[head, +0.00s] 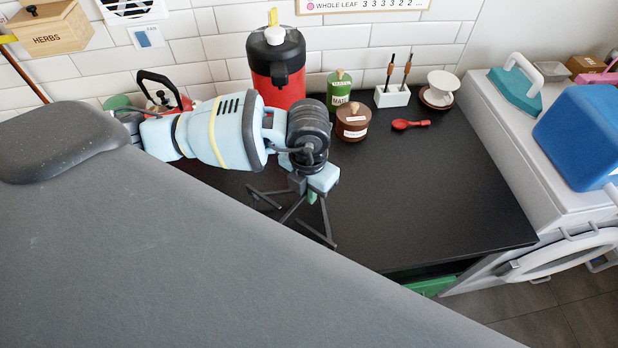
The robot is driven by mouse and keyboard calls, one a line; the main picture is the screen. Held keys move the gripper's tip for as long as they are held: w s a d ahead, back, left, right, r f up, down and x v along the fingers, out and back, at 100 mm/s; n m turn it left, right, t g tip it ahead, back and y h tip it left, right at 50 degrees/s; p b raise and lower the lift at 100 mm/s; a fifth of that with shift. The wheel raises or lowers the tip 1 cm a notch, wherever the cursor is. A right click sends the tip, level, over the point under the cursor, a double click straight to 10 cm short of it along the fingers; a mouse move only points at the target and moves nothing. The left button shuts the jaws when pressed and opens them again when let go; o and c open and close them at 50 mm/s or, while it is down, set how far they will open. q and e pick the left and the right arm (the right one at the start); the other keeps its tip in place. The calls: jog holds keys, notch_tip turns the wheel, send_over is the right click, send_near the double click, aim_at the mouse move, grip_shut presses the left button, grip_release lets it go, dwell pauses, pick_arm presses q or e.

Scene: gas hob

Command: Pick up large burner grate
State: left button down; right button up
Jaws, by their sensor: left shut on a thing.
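The large burner grate (292,210) is a set of dark, thin bars below my left gripper in the head view. My left gripper (311,197) points down and is shut on the grate's bars. Part of the grate is hidden behind the gripper and my own grey body. I cannot tell whether the grate touches the black counter (440,190) or hangs just above it. My right gripper is not in view.
A red and black flask (276,75) stands behind the gripper. A green tin (339,90), a brown jar (353,121), a white holder (392,97) and a red spoon (410,124) sit at the back. The counter's right part is clear. A white washer (520,150) stands at right.

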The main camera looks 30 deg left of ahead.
pick_arm(q)
jog(key=s+d, duration=0.1)
jog(key=s, duration=0.2)
jog(key=s+d, duration=0.2)
jog(key=s, duration=0.2)
jog(key=s+d+r, duration=0.1)
jog(key=s+d, duration=0.1)
jog(key=s, duration=0.1)
jog(key=shift+s+r, duration=0.1)
jog(key=shift+s, duration=0.1)
